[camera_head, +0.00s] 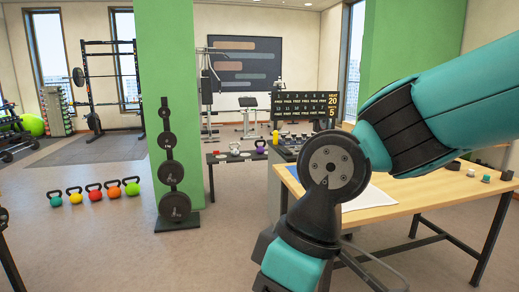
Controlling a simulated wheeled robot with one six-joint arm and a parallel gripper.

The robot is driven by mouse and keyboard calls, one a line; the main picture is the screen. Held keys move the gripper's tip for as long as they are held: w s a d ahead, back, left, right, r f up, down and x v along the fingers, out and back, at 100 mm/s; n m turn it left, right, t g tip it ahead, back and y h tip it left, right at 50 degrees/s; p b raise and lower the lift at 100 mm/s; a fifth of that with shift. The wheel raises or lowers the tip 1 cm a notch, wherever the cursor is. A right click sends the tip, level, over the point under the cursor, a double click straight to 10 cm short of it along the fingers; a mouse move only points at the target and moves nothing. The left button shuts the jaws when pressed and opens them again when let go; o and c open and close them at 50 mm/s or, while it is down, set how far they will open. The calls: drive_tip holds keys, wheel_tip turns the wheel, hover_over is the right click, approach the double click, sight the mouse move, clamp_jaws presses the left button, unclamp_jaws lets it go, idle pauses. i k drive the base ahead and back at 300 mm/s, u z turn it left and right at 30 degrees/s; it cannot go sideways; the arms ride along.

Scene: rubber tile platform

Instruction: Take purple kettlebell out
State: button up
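A small purple kettlebell (261,148) stands at the right part of a low dark bench (225,158) in the middle distance. Its dark handle points up. It is far beyond my arm and nothing touches it. My teal and black arm fills the right side of the head view, bent at a dark joint, and runs down out of the bottom edge. My gripper is outside the picture, so its state and anything it holds are hidden.
A white kettlebell (235,149) shares the bench. Several coloured kettlebells (95,193) line the floor at left. A weight-plate stand (173,178) stands before the green pillar (165,60). A wooden table (400,205) lies behind my arm. Floor (130,250) at front left is clear.

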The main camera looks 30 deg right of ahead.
sight(261, 149)
drive_tip(key=u, duration=0.6)
drive_tip(key=i, duration=8.75)
drive_tip(key=u, duration=1.25)
drive_tip(key=i, duration=2.2)
drive_tip(key=z, duration=0.1)
